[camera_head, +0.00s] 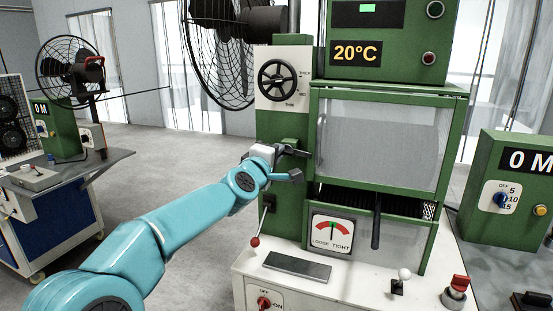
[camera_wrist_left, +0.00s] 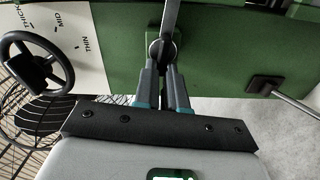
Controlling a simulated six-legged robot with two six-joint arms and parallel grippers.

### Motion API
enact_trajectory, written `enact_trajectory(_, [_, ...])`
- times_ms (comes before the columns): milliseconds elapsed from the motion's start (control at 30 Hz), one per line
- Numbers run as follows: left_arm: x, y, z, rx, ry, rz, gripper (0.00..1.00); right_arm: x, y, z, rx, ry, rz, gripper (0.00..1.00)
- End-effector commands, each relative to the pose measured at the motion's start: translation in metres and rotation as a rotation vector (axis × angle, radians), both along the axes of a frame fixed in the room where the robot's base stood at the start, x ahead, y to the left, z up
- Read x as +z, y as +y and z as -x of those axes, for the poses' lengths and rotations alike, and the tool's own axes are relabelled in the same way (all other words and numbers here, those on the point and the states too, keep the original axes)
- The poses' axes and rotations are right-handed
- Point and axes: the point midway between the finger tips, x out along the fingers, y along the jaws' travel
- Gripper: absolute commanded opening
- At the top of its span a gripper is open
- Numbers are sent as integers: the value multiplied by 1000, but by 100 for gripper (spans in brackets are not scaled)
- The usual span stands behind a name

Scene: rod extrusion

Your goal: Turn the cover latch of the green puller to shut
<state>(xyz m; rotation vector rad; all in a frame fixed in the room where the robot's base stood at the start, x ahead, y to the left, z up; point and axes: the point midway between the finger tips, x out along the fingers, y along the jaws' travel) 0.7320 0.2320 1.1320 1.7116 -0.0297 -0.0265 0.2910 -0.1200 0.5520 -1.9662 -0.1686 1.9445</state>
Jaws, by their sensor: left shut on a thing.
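The green puller (camera_head: 415,215) stands in the middle of the head view, with a clear cover (camera_head: 375,145) on its front that looks closed. The cover latch (camera_wrist_left: 169,22) is a grey bar on a round pivot on the green side panel, in the left wrist view. My left gripper (camera_head: 290,160) is against the left side of the puller. In the left wrist view its fingers (camera_wrist_left: 167,86) are close together on the lower end of the latch bar. The head view hides most of the fingers and the latch. My right gripper is not in view.
A black handwheel (camera_head: 277,79) sits on a white panel above my left gripper. A red-knobbed lever (camera_head: 255,241) stands below it. A fan (camera_head: 215,45) is behind. A green box (camera_head: 505,190) with a dial stands at the right.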

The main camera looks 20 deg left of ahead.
Motion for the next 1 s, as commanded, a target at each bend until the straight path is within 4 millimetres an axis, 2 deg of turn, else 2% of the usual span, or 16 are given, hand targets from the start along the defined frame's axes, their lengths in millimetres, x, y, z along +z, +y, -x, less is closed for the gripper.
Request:
enact_trajectory(333, [-4, 2, 0, 3, 5, 134, 0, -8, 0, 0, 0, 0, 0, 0])
enact_trajectory(867, [-4, 2, 0, 3, 7, 158, 0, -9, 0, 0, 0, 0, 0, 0])
enact_trajectory(900, [-4, 2, 0, 3, 7, 158, 14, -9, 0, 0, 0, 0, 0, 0])
enact_trajectory(967, [-4, 2, 0, 3, 7, 158, 33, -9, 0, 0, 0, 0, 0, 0])
enact_trajectory(1000, [-4, 2, 0, 2, 7, 157, 36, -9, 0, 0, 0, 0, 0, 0])
